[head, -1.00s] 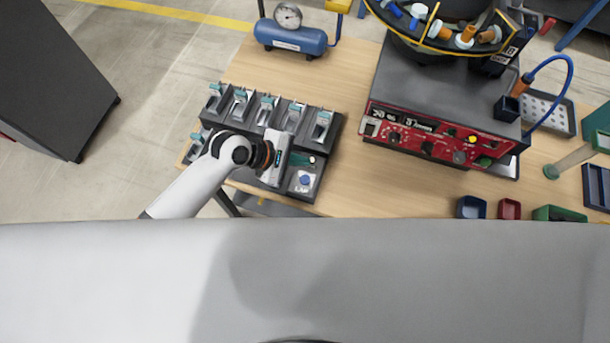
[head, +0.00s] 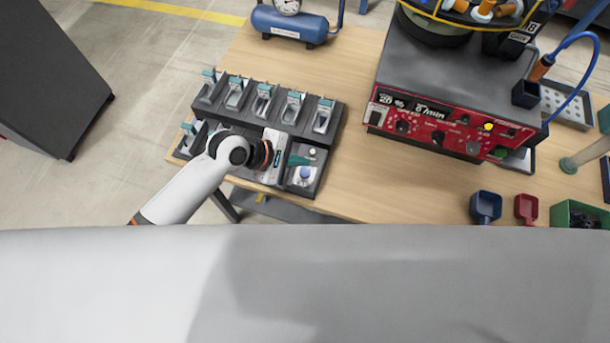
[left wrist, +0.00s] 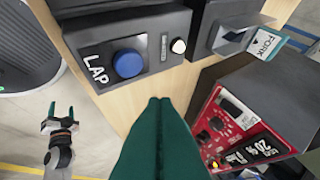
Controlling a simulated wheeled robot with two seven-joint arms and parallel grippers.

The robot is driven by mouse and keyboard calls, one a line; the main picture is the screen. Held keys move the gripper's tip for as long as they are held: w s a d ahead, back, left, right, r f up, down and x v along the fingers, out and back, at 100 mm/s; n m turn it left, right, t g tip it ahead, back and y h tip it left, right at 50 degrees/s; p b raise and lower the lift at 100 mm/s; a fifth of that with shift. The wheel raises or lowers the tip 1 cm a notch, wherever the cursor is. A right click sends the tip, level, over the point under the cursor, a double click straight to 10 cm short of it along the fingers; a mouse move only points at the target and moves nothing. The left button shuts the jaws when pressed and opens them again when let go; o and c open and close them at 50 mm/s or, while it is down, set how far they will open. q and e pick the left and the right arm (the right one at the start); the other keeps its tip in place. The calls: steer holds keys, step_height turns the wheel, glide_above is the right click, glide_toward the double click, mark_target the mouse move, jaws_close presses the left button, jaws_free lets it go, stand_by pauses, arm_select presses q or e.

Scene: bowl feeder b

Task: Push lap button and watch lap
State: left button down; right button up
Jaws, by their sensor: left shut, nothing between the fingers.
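In the head view the left gripper (head: 299,160) is over the rack near the button. My right gripper (left wrist: 57,115) shows small in the left wrist view, its fingers apart.
A small white knob or lamp (left wrist: 178,46) sits beside the button. Several tilted slots with teal-topped tags line the rack (head: 337,125). The red control panel (head: 440,128) of the feeder stands to the right, with bare tabletop (head: 350,180) between.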

mark_target(300, 174)
arm_select(q)
steer(key=shift+f+b, duration=0.4)
steer(key=shift+f, duration=1.2)
arm_select(e)
step_height(300, 174, down, 2)
steer(key=shift+a, duration=0.25)
steer(key=shift+d, duration=0.2)
arm_select(q)
steer(key=shift+f, duration=0.15)
arm_select(e)
steer(key=shift+r, duration=0.15)
arm_select(q)
steer(key=shift+f, duration=0.3)
